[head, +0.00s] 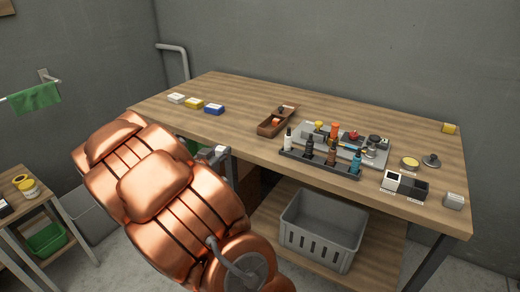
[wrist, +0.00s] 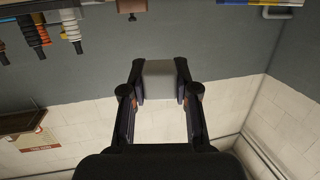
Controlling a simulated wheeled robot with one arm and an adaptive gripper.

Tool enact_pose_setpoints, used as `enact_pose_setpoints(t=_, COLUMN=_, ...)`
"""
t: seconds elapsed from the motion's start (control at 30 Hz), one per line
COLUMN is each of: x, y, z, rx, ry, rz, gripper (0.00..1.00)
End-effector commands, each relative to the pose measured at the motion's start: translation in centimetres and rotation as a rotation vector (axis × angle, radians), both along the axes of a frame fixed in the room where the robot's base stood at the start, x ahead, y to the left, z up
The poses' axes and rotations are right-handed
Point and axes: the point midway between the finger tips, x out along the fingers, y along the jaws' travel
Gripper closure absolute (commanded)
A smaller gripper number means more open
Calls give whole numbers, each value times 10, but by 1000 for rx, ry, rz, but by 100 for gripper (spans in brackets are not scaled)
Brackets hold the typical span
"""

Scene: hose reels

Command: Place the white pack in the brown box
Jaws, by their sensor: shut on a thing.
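My gripper (wrist: 160,88) is shut on a pale, whitish block, which looks like the white pack (wrist: 160,76); its two fingers press on the block's sides in the wrist view. In the head view my gripper (head: 218,153) is at the table's front edge, partly hidden by my copper arm. The brown box (head: 266,129) is a small open tray on the table, to the right of and beyond my gripper. It holds an orange thing and a dark thing. Part of it also shows at the top of the wrist view (wrist: 130,5).
White (head: 176,98), yellow (head: 194,104) and blue (head: 214,109) blocks lie in a row at the table's left. A dark rack of bottles (head: 320,165) and a grey tray (head: 375,158) stand right of the brown box. A grey crate (head: 322,232) sits on the lower shelf.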

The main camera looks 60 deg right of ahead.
Motion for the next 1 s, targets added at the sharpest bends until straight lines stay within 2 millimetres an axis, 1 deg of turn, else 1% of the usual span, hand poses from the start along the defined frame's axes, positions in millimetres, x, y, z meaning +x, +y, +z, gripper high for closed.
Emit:
enact_pose_setpoints(t=0.03, x=-15, y=-13, z=-6, rx=-2, ry=1, rz=-46, gripper=94)
enact_pose_setpoints(t=0.1, x=-32, y=-26, z=-10, rx=-4, ry=2, rz=-101, gripper=94)
enact_pose_setpoints(t=0.2, x=-52, y=-39, z=-15, rx=-7, ry=2, rz=-160, gripper=94)
enact_pose_setpoints(t=0.33, x=-67, y=-49, z=-18, rx=-8, ry=2, rz=-206, gripper=94)
enact_pose_setpoints(t=0.47, x=-72, y=-51, z=-19, rx=-9, ry=2, rz=-221, gripper=94)
enact_pose_setpoints(t=0.77, x=-71, y=-53, z=-19, rx=-8, ry=2, rz=-221, gripper=94)
enact_pose_setpoints(t=0.87, x=-69, y=-61, z=-19, rx=-8, ry=3, rz=-222, gripper=94)
enact_pose_setpoints(t=1.0, x=-63, y=-80, z=-21, rx=-8, ry=4, rz=-223, gripper=94)
